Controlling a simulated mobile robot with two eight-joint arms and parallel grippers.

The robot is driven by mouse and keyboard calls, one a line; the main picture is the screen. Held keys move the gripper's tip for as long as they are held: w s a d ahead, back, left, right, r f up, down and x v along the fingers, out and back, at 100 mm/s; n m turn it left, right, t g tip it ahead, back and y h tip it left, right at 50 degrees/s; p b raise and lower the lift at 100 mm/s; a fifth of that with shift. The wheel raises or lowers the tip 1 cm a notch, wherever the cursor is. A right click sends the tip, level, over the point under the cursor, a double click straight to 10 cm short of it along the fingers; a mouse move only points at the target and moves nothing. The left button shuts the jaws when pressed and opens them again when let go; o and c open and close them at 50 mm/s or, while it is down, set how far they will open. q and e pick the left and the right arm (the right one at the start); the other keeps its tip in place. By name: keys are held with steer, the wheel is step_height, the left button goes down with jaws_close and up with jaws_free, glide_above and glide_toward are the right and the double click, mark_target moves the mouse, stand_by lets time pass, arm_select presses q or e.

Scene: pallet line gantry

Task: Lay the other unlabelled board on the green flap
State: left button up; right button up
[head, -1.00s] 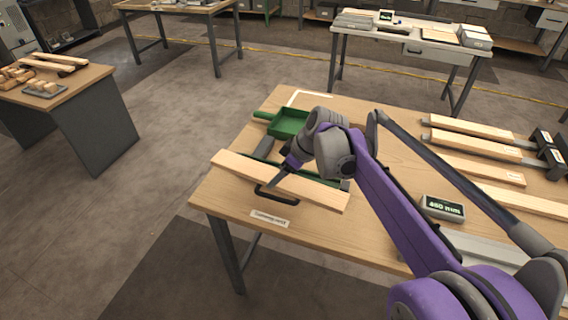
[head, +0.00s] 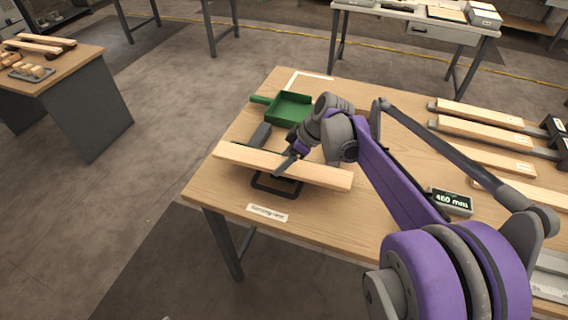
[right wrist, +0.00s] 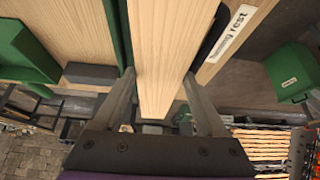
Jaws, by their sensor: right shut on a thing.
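My right gripper (head: 287,168) is shut on a pale wooden board (head: 325,174) near the table's front left. No label shows on the visible faces of the board. The board also fills the middle of the right wrist view (right wrist: 165,45), between the two fingers. A green strip, likely the flap (right wrist: 118,40), runs alongside the board in that view. In the head view the board and arm hide most of it. A dark handle loop (head: 277,190) sticks out in front of the board. I cannot tell whether the board touches what is below it. My left gripper is not in view.
A green tray (head: 290,107) stands behind the board. A label reading "Turning rest" (head: 268,213) lies at the front edge. Several boards (head: 480,108) lie on dark supports at the right, near a display reading 460 mm (head: 450,201).

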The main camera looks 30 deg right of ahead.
steer(key=shift+f, duration=0.75)
steer(key=shift+f+b, duration=0.3)
steer(key=shift+f, duration=0.15)
steer(key=o, duration=1.5)
steer(key=shift+r, duration=0.15)
